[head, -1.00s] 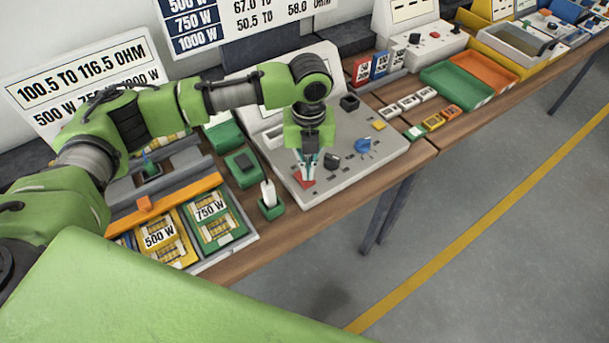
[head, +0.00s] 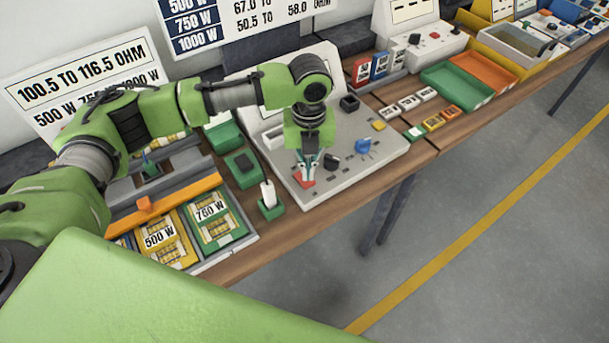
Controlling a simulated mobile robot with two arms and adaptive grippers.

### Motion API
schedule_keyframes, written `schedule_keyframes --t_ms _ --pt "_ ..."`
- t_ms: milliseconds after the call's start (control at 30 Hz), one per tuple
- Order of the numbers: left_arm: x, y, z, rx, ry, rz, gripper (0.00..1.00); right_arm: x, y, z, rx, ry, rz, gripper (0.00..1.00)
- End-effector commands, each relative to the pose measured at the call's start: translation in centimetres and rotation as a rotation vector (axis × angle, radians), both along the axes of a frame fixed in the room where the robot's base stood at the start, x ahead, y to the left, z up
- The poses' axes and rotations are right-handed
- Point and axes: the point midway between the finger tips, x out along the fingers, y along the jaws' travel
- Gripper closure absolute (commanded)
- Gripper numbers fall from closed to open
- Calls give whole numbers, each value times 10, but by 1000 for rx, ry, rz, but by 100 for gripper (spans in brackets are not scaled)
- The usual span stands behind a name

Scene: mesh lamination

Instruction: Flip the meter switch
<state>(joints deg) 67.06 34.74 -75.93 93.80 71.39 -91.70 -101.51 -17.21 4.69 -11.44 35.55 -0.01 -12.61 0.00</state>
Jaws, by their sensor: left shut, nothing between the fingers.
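The meter (head: 345,187) is a light grey console on the bench, with a sloped panel and several small controls. A small red piece (head: 304,182), which looks like the switch, sits near the panel's front left corner. My left gripper (head: 306,177) points down over that corner with its fingertips at the red piece and partly hides it. Its fingers are shut with nothing between them. I cannot tell whether the tips press on the red piece. A black switch-like knob (head: 331,161) and a blue part (head: 364,146) are to the right on the panel. My right gripper is not in view.
A green holder with a white-handled tool (head: 269,203) stands just left of the meter. Trays marked 500 W (head: 163,240) and 750 W (head: 214,216) lie further left. Green (head: 455,87) and orange bins (head: 486,72) stand to the right. The bench's front edge is close to the meter.

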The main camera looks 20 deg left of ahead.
Motion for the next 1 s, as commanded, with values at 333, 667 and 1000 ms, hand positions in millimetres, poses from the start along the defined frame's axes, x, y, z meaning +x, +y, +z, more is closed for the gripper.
schedule_keyframes --t_ms 333,667,1000 --pt "0 0 -4 0 0 0 100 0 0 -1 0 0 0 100" --pt "0 0 -9 0 0 0 100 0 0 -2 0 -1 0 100" --pt "0 0 -14 0 0 0 100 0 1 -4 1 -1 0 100"
